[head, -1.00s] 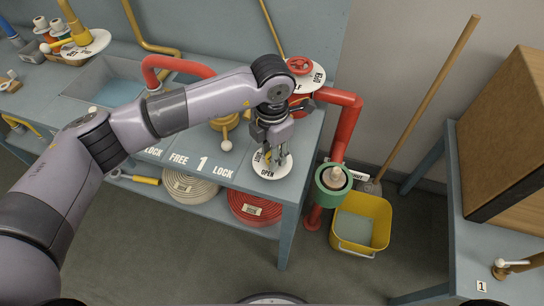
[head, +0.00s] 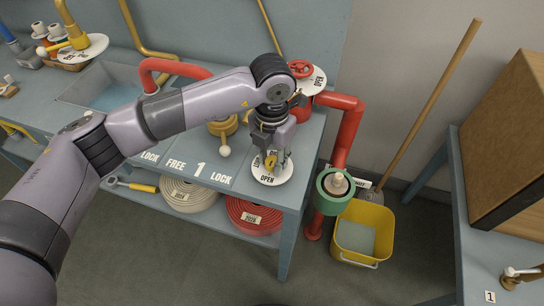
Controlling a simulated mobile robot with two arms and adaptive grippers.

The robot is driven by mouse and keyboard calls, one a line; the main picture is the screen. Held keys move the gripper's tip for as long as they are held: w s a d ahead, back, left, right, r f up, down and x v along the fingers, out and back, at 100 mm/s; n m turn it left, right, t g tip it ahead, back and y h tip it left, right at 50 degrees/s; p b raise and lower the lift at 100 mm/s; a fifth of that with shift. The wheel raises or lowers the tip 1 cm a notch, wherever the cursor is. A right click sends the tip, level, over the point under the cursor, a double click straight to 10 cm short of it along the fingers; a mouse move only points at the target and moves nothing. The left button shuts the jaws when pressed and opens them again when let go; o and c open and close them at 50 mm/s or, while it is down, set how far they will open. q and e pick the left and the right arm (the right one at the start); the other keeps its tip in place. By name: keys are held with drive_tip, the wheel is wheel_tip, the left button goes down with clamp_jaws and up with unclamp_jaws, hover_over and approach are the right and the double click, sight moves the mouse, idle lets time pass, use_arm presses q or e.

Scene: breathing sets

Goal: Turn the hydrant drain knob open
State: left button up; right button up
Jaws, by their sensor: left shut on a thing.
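A small yellow knob (head: 270,163) sits on a white round dial (head: 266,180) marked OPEN, near the front edge of the blue bench. My left gripper (head: 271,161) comes down from above and is shut on this knob. The gripper's fingers hide much of the knob and the far part of the dial, so I cannot tell exactly which way the knob points. A red standpipe (head: 348,135) with a green collar (head: 331,201) stands at the bench's right end. My right gripper is not in view.
A red handwheel (head: 300,68) stands behind the gripper, by another OPEN plate. A yellow bucket (head: 379,246) and a leaning wooden pole (head: 433,100) are right of the bench. A brass valve with a white ball (head: 225,151) is left of the gripper.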

sight(272, 162)
use_arm(q)
drive_tip(key=o, duration=1.1)
drive_tip(key=shift+o, duration=0.4)
wheel_tip(272, 162, up, 12)
drive_tip(key=shift+s+f, duration=0.1)
